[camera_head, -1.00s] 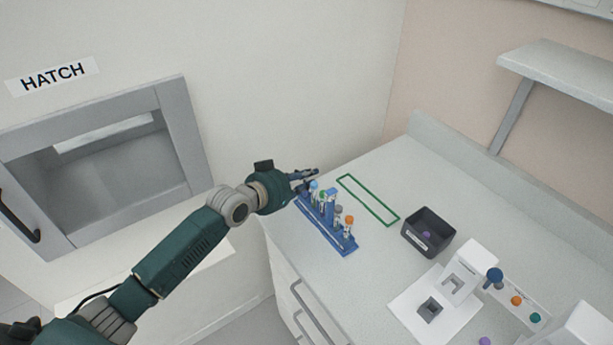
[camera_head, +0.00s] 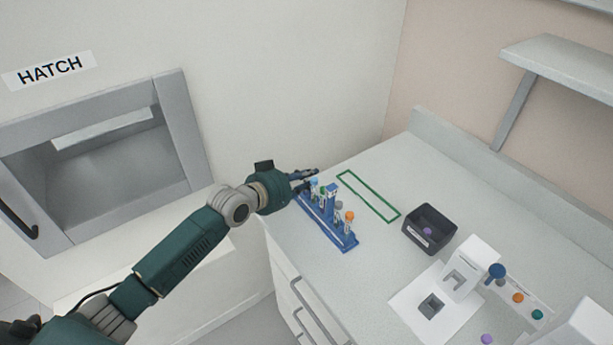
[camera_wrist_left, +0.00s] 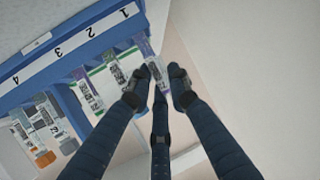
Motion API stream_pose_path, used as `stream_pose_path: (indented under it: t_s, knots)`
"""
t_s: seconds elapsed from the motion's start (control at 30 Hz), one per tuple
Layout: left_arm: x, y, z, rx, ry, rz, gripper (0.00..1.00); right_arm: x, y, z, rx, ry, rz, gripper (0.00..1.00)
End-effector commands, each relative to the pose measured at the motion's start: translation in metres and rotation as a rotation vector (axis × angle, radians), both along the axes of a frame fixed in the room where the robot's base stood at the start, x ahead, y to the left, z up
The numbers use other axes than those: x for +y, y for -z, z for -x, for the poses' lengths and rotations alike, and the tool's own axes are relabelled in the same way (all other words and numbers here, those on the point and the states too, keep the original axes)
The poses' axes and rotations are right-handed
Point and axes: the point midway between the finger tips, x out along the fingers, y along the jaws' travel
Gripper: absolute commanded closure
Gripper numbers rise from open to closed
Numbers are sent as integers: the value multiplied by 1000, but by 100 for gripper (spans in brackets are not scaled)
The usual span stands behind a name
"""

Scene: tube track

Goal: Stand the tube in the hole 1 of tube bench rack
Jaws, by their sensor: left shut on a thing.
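The blue tube bench rack (camera_head: 338,243) stands along the left edge of the bench with several capped tubes in it. In the left wrist view the rack (camera_wrist_left: 62,50) shows a white strip numbered 1 to 4, upside down. My left gripper (camera_head: 312,176) is at the rack's far end. In the wrist view my gripper (camera_wrist_left: 158,76) is shut on a slim labelled tube (camera_wrist_left: 147,50) with a purple part, beside the number 1 end. Whether the tube's lower end is inside hole 1 is hidden. My right gripper is not in view.
A green outlined rectangle (camera_head: 370,197) lies on the bench behind the rack. A dark bin (camera_head: 428,230) and a white device (camera_head: 462,275) stand to the right. Other tubes (camera_wrist_left: 92,95) stand close beside the gripper. The wall with the hatch (camera_head: 100,150) is on the left.

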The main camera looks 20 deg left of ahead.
Motion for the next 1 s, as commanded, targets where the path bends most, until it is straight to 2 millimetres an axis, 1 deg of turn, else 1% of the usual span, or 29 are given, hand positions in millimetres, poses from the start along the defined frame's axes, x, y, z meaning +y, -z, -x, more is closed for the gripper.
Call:
stream_pose_path:
  t_s: [0.2,0.23,0.3,0.33,0.87,1.0]
  knots:
    - [0,0,0,0,0,0,94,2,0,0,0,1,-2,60]
    - [0,0,0,0,0,0,76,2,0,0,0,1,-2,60]
    - [0,0,0,-1,0,0,62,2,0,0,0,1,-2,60]
    - [0,0,0,0,0,0,60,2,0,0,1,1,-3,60]
    - [0,0,0,0,0,0,60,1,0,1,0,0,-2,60]
    - [2,-2,5,0,0,0,60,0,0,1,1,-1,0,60]
